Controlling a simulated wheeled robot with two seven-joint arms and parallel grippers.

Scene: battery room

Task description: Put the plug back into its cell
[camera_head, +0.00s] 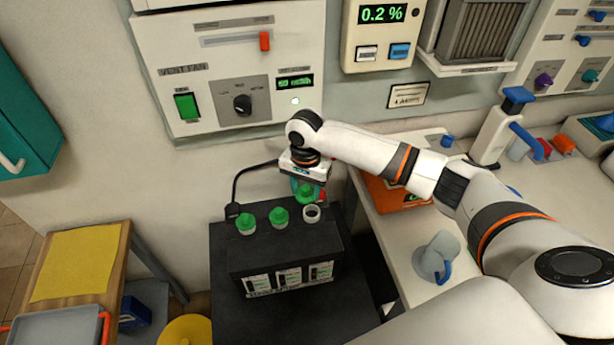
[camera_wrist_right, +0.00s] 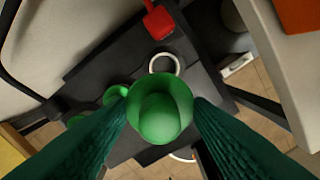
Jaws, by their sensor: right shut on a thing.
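My right gripper (camera_head: 306,184) is shut on a green plug (camera_wrist_right: 160,118) and holds it above the black battery (camera_head: 285,255). In the head view the held plug (camera_head: 304,197) shows just above and slightly left of the open cell (camera_head: 312,214), a pale ring with a dark hole. In the right wrist view the open cell (camera_wrist_right: 165,63) shows beyond the plug, partly hidden by it. Two other green plugs, the left one (camera_head: 245,224) and the middle one (camera_head: 279,217), sit in the battery's other cells. My left gripper is not in view.
A red terminal cap (camera_wrist_right: 158,22) sits close to the open cell. A black cable (camera_head: 238,190) runs to the battery's left side. A white bench (camera_head: 395,260) with a grey jug (camera_head: 437,256) stands at right. A wall panel (camera_head: 215,75) is behind.

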